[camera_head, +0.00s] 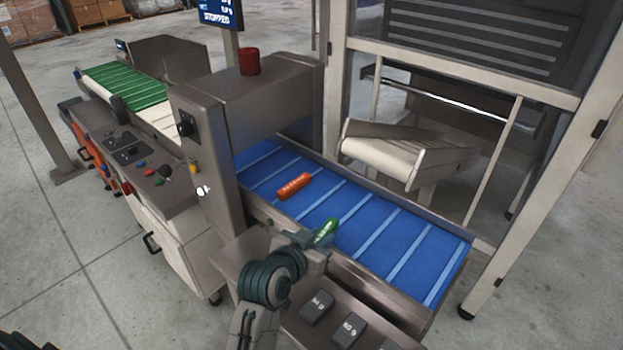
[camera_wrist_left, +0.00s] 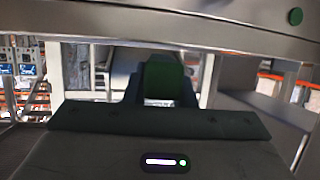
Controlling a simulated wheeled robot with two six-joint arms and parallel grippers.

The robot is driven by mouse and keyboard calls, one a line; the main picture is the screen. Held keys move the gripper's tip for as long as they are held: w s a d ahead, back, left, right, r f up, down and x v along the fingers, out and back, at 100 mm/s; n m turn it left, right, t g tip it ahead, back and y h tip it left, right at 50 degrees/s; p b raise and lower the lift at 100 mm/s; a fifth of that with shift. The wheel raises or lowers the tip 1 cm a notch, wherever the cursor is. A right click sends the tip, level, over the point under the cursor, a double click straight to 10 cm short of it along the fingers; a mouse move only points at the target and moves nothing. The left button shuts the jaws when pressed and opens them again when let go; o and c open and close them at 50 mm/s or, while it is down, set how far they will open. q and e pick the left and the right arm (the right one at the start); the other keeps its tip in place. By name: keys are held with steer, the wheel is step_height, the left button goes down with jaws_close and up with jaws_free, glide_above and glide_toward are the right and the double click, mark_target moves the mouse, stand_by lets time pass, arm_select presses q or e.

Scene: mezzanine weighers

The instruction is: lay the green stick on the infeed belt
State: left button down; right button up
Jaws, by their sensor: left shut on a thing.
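The green stick (camera_head: 326,231) is held in my left gripper (camera_head: 314,243), which is shut on it. In the head view the stick points up and away from the jaws, over the near edge of the blue belt (camera_head: 375,233). Whether it touches the belt I cannot tell. In the wrist view the green stick (camera_wrist_left: 165,80) shows end-on between the dark fingers, with its lower part hidden by the gripper. An orange stick (camera_head: 293,186) lies on the blue belt, farther up toward the grey machine housing. My right gripper is not in view.
The grey housing (camera_head: 265,92) with a red cap (camera_head: 249,62) stands over the belt's far end. A green belt (camera_head: 126,86) lies beyond it. Dark blocks (camera_head: 317,308) sit on the near ledge. A framed guard (camera_head: 455,70) stands behind. The blue belt's right part is clear.

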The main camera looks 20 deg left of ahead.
arm_select(q)
steer(key=s+d+r+m+h+p, duration=0.1)
steer(key=s+d+m+h+p, duration=0.1)
steer(key=d, duration=0.2)
steer(key=p, duration=0.1)
glide_above(330, 209)
steer(key=s, duration=0.3)
steer(key=shift+w+d+f, duration=0.15)
steer(key=shift+d+f, duration=0.2)
steer(key=shift+f, duration=2.2)
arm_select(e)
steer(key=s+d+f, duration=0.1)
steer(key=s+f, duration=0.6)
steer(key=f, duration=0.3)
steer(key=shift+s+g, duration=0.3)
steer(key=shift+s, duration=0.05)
arm_select(q)
steer(key=shift+f, duration=0.1)
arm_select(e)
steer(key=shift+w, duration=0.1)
arm_select(q)
steer(key=c, duration=1.2)
jaws_free()
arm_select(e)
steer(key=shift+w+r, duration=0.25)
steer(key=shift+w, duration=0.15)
